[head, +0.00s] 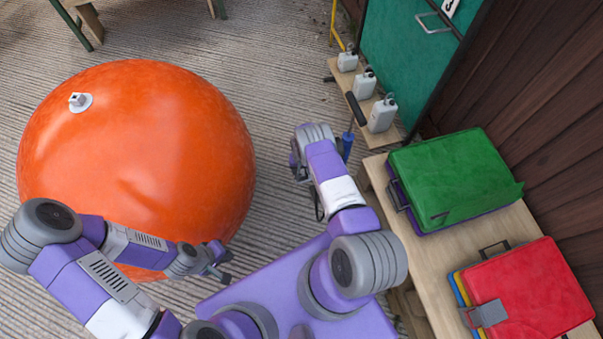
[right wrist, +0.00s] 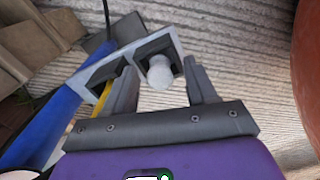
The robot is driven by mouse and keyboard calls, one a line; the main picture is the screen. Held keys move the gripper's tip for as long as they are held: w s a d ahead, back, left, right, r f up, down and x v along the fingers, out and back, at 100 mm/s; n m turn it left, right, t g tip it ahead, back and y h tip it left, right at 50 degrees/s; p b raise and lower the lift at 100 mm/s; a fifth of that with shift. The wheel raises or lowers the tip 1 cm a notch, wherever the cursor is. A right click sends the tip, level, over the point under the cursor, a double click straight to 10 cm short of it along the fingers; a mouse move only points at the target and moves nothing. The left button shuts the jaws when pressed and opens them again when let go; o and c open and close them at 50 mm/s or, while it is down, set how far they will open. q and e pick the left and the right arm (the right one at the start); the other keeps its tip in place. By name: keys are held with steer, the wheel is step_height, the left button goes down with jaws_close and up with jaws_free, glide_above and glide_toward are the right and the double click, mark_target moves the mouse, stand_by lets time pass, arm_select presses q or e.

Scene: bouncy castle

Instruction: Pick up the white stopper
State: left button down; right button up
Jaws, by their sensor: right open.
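In the right wrist view a small white stopper (right wrist: 160,73), rounded at the top, sits in one square opening of a pale grey holder (right wrist: 107,70). My right gripper (right wrist: 161,68) is open, with one finger on each side of the stopper. The fingers do not visibly close on it. In the head view my right wrist is at the middle, and its fingers and the stopper are hidden. My left gripper (head: 223,266) is open and empty, low in front of the orange ball.
A large orange ball (head: 140,150) with a white valve (head: 80,101) fills the left. A wooden table (head: 455,260) at right bears a green case (head: 455,180) and a red case (head: 530,295). White bottles (head: 382,114) stand on a board. A blue part (right wrist: 50,125) lies left of my right gripper.

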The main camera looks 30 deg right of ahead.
jaws_close()
